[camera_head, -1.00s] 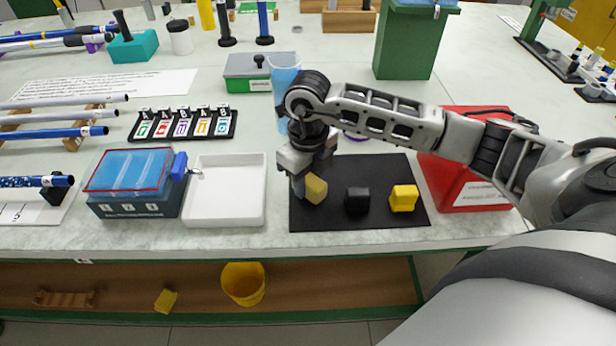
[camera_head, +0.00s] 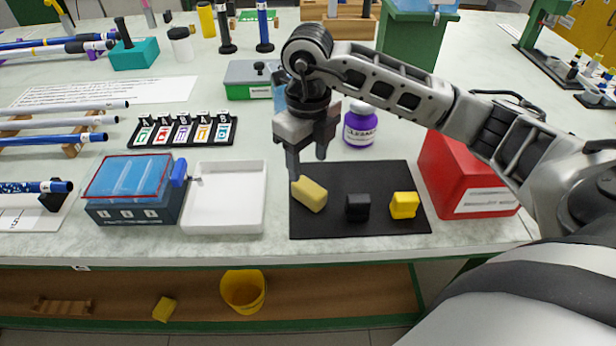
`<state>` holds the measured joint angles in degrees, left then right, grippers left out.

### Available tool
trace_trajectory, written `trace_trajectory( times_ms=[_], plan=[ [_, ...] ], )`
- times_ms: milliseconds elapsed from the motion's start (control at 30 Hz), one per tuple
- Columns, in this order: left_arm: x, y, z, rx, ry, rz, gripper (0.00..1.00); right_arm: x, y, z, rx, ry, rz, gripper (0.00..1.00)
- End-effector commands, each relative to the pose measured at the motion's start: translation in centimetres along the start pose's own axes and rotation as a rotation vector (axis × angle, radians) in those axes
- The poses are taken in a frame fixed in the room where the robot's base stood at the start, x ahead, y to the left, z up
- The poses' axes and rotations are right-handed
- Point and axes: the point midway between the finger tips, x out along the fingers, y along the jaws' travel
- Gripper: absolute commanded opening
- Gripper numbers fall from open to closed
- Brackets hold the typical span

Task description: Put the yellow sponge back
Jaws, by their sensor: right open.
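A pale yellow block (camera_head: 310,194), which looks like a sponge, lies at an angle on the left of the black mat (camera_head: 350,226). A black block (camera_head: 358,207) and a brighter yellow block (camera_head: 404,205) sit to its right on the same mat. My right gripper (camera_head: 307,167) is open and empty just above and behind the pale yellow block, fingers pointing down. Another yellow block (camera_head: 164,309) lies on the lower shelf; I cannot tell its material. My left gripper is not in view.
A white tray (camera_head: 226,226) and a blue-lidded box (camera_head: 130,180) stand left of the mat. A red box (camera_head: 466,180) stands right, a purple-labelled jar (camera_head: 360,125) behind. A yellow bucket (camera_head: 243,290) stands on the lower shelf.

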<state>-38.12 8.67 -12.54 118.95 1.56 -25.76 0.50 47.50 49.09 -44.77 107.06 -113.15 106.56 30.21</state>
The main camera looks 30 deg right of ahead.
Motion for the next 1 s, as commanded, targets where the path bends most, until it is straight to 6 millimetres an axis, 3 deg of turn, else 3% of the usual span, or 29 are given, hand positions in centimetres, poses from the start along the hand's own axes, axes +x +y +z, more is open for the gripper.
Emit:
trace_trajectory(
  times_ms=[100,300,1000],
  plan=[
    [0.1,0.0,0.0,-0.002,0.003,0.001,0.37,-2.2,0.0,0.0,0.000,-0.003,-0.001,0.54],
    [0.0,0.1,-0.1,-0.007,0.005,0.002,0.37,-4.0,0.0,0.0,0.000,0.000,0.001,0.54],
    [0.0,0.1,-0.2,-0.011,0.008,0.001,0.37,-4.2,0.0,0.0,0.000,0.002,0.001,0.54]
  ],
)
